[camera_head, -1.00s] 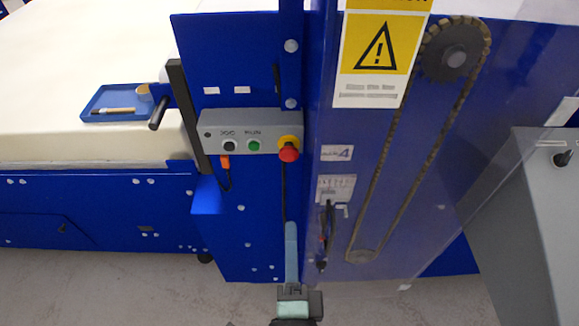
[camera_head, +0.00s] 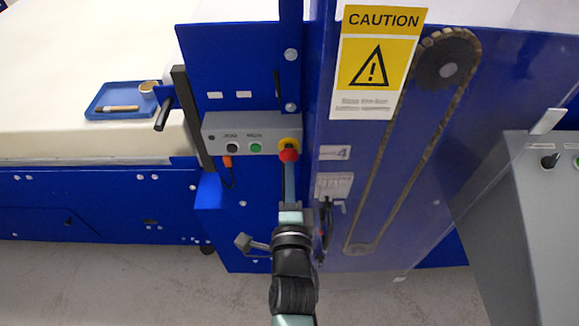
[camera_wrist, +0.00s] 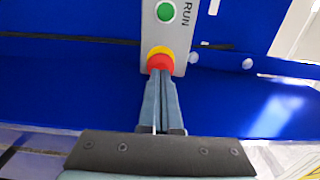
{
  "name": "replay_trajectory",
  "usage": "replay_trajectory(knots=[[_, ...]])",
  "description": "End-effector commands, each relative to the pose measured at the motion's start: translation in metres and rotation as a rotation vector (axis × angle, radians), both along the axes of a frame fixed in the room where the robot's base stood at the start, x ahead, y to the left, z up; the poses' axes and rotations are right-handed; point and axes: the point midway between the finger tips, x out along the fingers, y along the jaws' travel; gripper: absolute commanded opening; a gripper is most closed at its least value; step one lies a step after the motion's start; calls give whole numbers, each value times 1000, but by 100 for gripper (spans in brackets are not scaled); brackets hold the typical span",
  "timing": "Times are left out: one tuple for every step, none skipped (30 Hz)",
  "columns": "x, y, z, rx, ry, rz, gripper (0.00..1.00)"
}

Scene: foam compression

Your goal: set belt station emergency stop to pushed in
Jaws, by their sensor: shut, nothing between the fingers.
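The emergency stop is a red mushroom button (camera_head: 289,155) on a yellow collar at the right end of the grey control box (camera_head: 218,133). It also shows in the wrist view (camera_wrist: 160,63), with the yellow collar behind it. My gripper (camera_head: 290,168) is shut and empty, directly in front of the button. In the wrist view the closed fingertips (camera_wrist: 160,74) overlap the lower edge of the red cap. I cannot tell whether they touch it, or how deep the button sits.
A green RUN button (camera_head: 256,147) and a black JOG button (camera_head: 232,147) sit left of the stop. A black lever (camera_head: 163,113) juts out at the left. A clear guard with a chain (camera_head: 385,165) stands close on the right. Floor in front is open.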

Motion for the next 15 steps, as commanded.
replay_trajectory(knots=[[4,0,1,0,-1,0,0],[6,0,1,0,-1,0,0],[7,0,0,0,0,0,0],[8,0,0,0,0,0,0],[9,0,0,0,0,0,0],[9,0,0,0,-1,0,0],[9,0,0,0,-1,0,0],[9,0,0,0,-1,0,0],[9,0,0,0,-1,0,0],[9,0,0,0,-1,0,0],[9,0,0,0,-1,0,0],[9,0,0,0,0,0,0],[9,0,0,0,0,0,0],[9,0,0,0,0,0,0],[9,0,0,0,0,0,0]])
